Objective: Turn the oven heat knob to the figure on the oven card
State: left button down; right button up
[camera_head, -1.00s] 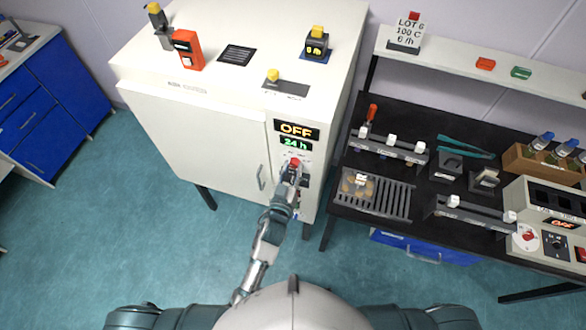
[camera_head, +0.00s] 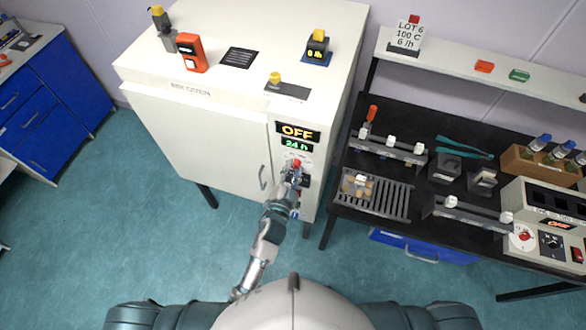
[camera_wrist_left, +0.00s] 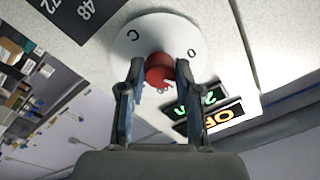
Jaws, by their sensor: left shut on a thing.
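The oven (camera_head: 200,125) is a large pale cabinet with a display reading OFF (camera_head: 297,131) and a green 24 h display (camera_head: 296,145) below it. The red heat knob (camera_wrist_left: 160,70) sits on a white round dial in the left wrist view. It also shows as a small red spot in the head view (camera_head: 296,163). My left gripper (camera_wrist_left: 158,75) has its two fingers on either side of the knob and is shut on it. The oven card (camera_head: 409,36) on the shelf reads LOT 6, 100 C, 6 /h. My right gripper is not in view.
A black bench (camera_head: 420,140) to the right holds slotted racks, a wire grid, tongs and a wooden box. An orange device (camera_head: 190,53) and a yellow-topped timer (camera_head: 317,46) stand on the oven top. The floor in front of the oven is clear.

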pick_arm(q)
jog(key=m, duration=0.5)
jog(key=shift+m+h+p, duration=0.3)
jog(key=shift+m, duration=0.1)
jog(key=m, duration=0.3)
jog(key=shift+f+m, duration=0.1)
jog(key=shift+m, duration=0.2)
jog(key=shift+s+m, duration=0.1)
jog(key=shift+m, duration=0.4)
jog(key=shift+f, duration=0.15)
jog(key=c, duration=0.8)
grip_release()
jog(key=shift+d, duration=0.1)
jog(key=shift+r, duration=0.2)
